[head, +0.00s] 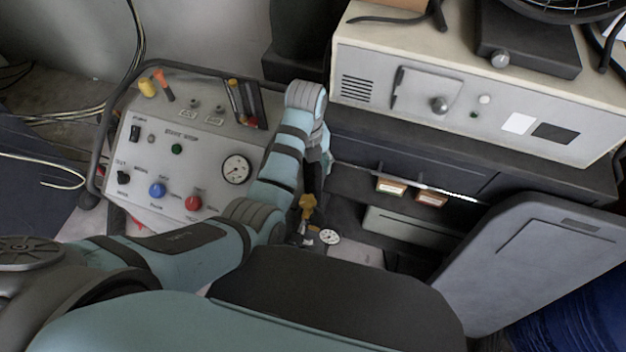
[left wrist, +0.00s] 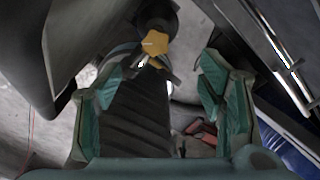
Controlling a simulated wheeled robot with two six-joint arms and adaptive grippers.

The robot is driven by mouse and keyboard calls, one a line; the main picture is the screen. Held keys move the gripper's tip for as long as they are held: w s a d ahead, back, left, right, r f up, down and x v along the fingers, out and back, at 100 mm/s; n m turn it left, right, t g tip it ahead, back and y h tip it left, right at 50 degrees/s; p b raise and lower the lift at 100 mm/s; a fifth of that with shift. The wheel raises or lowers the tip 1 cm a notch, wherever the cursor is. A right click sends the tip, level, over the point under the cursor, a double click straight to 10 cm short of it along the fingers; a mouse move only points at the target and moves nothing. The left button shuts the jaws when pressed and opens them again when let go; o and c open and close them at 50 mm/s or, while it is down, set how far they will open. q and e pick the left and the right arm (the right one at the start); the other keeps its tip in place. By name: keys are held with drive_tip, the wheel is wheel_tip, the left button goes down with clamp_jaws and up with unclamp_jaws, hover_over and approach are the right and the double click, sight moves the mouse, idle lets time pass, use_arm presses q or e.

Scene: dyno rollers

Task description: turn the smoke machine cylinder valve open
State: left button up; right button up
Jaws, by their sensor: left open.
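The yellow valve knob (head: 308,203) sits low in the gap between the control panel and the dark cabinet. It also shows in the left wrist view (left wrist: 155,43), near the top centre on a dark fitting. A small round gauge (head: 328,237) is just below and right of it in the head view. My left gripper (left wrist: 160,98) is open, its two teal-padded fingers apart on either side of the picture. The knob shows beyond the fingertips, roughly between them, and no contact is visible. In the head view my arm hides most of the gripper. My right gripper is not in view.
A grey control panel (head: 165,165) with coloured knobs and a tubular frame stands left. A beige instrument box (head: 460,85) stands upper right above dark shelving. A grey panel (head: 545,265) leans at lower right. The gap around the valve is narrow.

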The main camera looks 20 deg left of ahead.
use_arm(q)
drive_tip(key=b, duration=0.3)
hover_over(308, 201)
drive_tip(key=f, duration=0.9)
drive_tip(key=shift+s+f, duration=0.1)
drive_tip(key=shift+s, duration=0.25)
drive_tip(key=f+b, duration=0.1)
drive_tip(key=f, duration=0.1)
drive_tip(key=w+f, duration=0.1)
drive_tip(key=f, duration=0.1)
drive_tip(key=shift+f+b, duration=0.25)
drive_tip(key=shift+b, duration=0.15)
drive_tip(key=shift+f, duration=0.1)
drive_tip(key=shift+s+r, duration=0.2)
drive_tip(key=shift+c, duration=0.6)
drive_tip(key=c, duration=1.1)
drive_tip(key=shift+o, duration=0.2)
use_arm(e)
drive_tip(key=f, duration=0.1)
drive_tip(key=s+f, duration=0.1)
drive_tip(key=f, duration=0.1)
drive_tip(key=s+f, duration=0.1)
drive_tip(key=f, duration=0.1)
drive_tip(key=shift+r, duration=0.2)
